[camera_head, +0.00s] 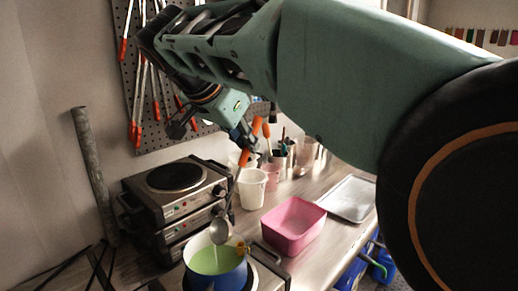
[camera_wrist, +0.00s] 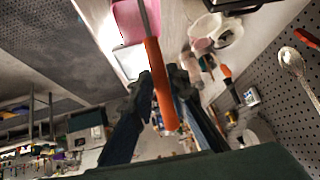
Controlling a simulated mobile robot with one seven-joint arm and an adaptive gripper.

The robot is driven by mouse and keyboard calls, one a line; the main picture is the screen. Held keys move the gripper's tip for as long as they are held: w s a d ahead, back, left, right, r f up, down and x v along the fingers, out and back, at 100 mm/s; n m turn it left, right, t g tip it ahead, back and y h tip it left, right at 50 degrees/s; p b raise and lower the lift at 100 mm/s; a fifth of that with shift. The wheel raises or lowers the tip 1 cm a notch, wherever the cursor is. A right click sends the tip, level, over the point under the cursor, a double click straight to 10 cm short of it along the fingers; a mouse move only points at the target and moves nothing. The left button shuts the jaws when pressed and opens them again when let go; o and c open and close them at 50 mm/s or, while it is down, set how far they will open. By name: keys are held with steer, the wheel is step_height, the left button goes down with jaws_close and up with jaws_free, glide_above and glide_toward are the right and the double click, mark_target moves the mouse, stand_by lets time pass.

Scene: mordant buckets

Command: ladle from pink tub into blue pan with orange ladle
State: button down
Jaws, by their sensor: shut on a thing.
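My gripper (camera_head: 249,141) is shut on the orange handle of the ladle; the handle (camera_wrist: 160,85) shows between the fingers in the wrist view. The ladle's steel bowl (camera_head: 220,231) hangs tilted above the blue pan (camera_head: 228,277). A thin pale streak shows below the bowl, over the green liquid (camera_head: 216,261) in the pan. The pan stands on a hot plate at the front. The pink tub (camera_head: 293,226) stands on the counter to the right of the pan, and part of it shows in the wrist view (camera_wrist: 128,22). I cannot make out liquid in the tub.
Stacked hot plates (camera_head: 176,178) stand left of the pan. A white bucket (camera_head: 252,188) and several small containers stand behind the tub. A metal tray (camera_head: 348,198) lies to the right. Orange-handled tools hang on the pegboard (camera_head: 150,105) behind.

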steer(key=s+a+r+t+h+b, duration=0.1)
steer(key=s+a+t+h+b, duration=0.1)
steer(key=s+a+b, duration=0.2)
steer(key=shift+s+a+r+t, duration=0.3)
steer(key=shift+s+r, duration=0.05)
steer(key=shift+s, duration=0.1)
steer(key=shift+r, duration=0.15)
stand_by(1.2)
step_height(320, 180, up, 5)
steer(key=p, duration=0.3)
steer(key=shift+p, duration=0.3)
steer(key=shift+s, duration=0.1)
stand_by(0.4)
